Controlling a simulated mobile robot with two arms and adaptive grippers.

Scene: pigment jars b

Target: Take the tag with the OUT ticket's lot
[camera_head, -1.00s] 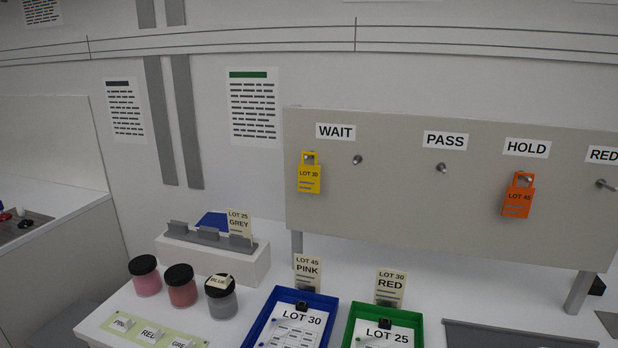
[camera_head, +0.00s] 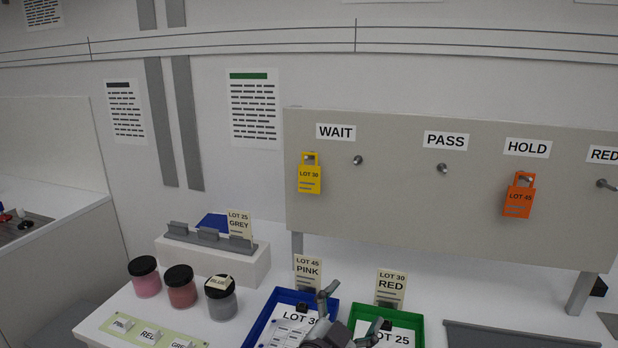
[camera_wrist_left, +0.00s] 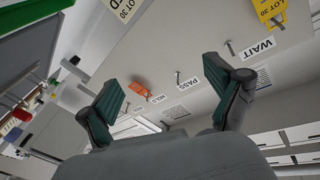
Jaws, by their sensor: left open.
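A yellow LOT 30 tag (camera_head: 309,178) hangs on a peg under WAIT, and an orange LOT 45 tag (camera_head: 518,200) hangs under HOLD. The PASS peg (camera_head: 442,168) is bare. A LOT 45 PINK ticket (camera_head: 307,268) stands behind the blue tray, and a LOT 30 RED ticket (camera_head: 390,286) behind the green tray. No OUT label is readable. My left gripper (camera_head: 352,309) is open and empty, low in front of the trays. In the left wrist view its fingers (camera_wrist_left: 163,82) face the board, with the yellow tag (camera_wrist_left: 270,10) and orange tag (camera_wrist_left: 139,89) beyond them.
The blue tray (camera_head: 254,334) holds a LOT 30 sheet, the green tray (camera_head: 418,322) a LOT 25 sheet. Several lidded jars (camera_head: 181,287) stand left. A LOT 25 GREY card (camera_head: 239,223) stands on a white block (camera_head: 255,268). A dark grey mat (camera_head: 500,338) lies right.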

